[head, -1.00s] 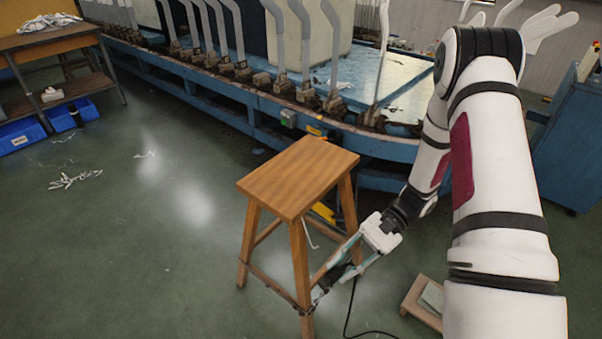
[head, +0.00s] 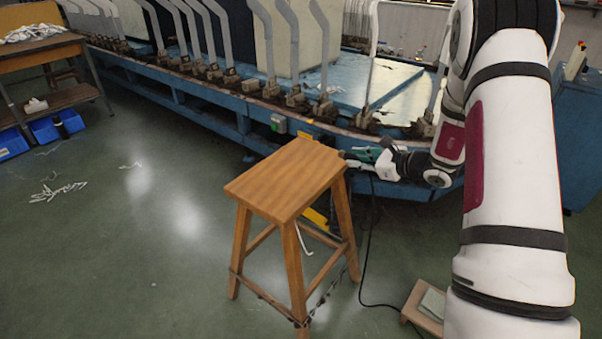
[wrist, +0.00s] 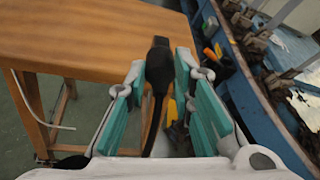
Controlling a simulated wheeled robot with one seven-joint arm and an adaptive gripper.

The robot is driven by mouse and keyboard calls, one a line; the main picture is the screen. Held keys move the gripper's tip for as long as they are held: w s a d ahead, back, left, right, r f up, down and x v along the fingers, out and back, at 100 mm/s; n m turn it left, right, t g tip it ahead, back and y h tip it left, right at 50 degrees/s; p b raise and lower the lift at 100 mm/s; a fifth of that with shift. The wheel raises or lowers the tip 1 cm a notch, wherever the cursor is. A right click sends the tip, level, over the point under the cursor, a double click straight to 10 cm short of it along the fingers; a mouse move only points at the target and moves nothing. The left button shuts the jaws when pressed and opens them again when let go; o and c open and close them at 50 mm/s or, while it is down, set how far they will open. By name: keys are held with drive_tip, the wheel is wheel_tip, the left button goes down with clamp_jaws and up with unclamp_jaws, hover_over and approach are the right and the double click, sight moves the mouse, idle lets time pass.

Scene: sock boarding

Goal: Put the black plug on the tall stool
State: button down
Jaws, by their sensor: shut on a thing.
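The tall stool (head: 285,180) is wooden, with a flat rectangular seat, and stands upright in the middle of the head view. Its seat (wrist: 90,38) fills the upper left of the wrist view. My gripper (head: 352,157) is at the right back edge of the seat in the head view. In the wrist view my gripper (wrist: 160,75) is shut on the black plug (wrist: 159,60), which stands between the teal finger pads with its cord running down toward me. The plug's tip overlaps the seat's edge in the picture; I cannot tell whether it touches.
A blue machine bench (head: 215,105) with grey upright forms runs behind the stool. The black cord (head: 366,250) hangs to the floor. A low wooden step (head: 425,305) stands at lower right. The stool seat is bare.

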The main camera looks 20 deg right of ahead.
drive_tip(key=b, duration=0.1)
hover_over(308, 179)
drive_tip(key=d, duration=0.1)
drive_tip(key=shift+f, duration=0.65)
drive_tip(key=f, duration=0.2)
drive_tip(key=f+b, duration=0.1)
drive_tip(key=shift+w+a+f, duration=0.15)
drive_tip(key=shift+a+f, duration=0.2)
drive_tip(key=shift+a, duration=0.05)
drive_tip(key=shift+f+b, duration=0.35)
drive_tip(key=shift+b, duration=0.3)
